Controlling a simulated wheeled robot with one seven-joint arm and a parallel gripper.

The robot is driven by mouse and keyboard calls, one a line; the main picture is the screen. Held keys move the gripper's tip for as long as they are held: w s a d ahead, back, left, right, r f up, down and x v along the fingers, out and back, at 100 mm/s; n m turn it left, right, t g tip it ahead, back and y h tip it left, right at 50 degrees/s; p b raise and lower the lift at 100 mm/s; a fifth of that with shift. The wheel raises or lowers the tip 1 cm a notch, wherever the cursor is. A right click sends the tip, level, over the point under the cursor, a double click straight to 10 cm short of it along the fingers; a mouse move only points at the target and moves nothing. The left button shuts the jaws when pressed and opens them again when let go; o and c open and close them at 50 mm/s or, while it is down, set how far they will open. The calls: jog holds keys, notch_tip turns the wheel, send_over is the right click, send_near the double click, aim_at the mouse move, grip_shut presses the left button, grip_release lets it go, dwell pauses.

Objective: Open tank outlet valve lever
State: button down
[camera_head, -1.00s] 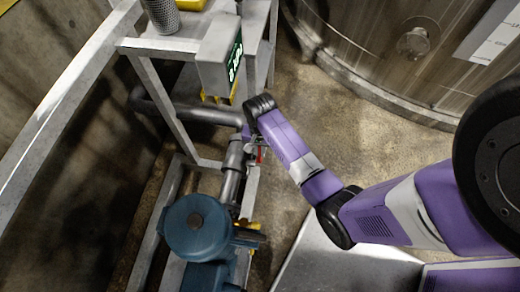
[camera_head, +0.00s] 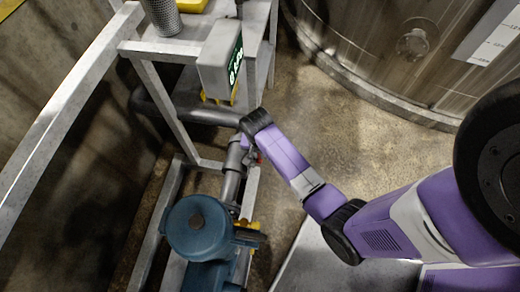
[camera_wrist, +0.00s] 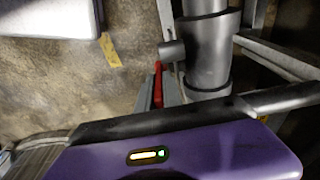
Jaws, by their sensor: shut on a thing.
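The red valve lever (camera_wrist: 157,84) shows in the wrist view as a narrow strip beside a thick grey pipe (camera_wrist: 208,52). My gripper (camera_wrist: 160,92) is shut on the lever, with a grey finger on either side of it. In the head view only a small bit of red (camera_head: 260,158) shows by the pipe (camera_head: 232,170), under my wrist. The fingertips and most of the valve body are hidden there by my arm.
A blue pump motor (camera_head: 197,228) stands in front of the pipe. A grey metal frame (camera_head: 165,100) and a box with a green display (camera_head: 222,62) stand behind and left. A large steel tank (camera_head: 390,50) is at the back right. Open floor lies between.

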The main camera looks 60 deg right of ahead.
jog(key=shift+s+a+f+h, duration=0.15)
jog(key=shift+s+a+h, duration=0.1)
jog(key=shift+a+h, duration=0.35)
jog(key=c, duration=1.5)
grip_release()
jog(key=shift+r, duration=0.55)
jog(key=v, duration=0.6)
jog(key=shift+a+r+p, duration=0.15)
jog(key=shift+r+p, duration=0.2)
jog(key=shift+s, duration=0.15)
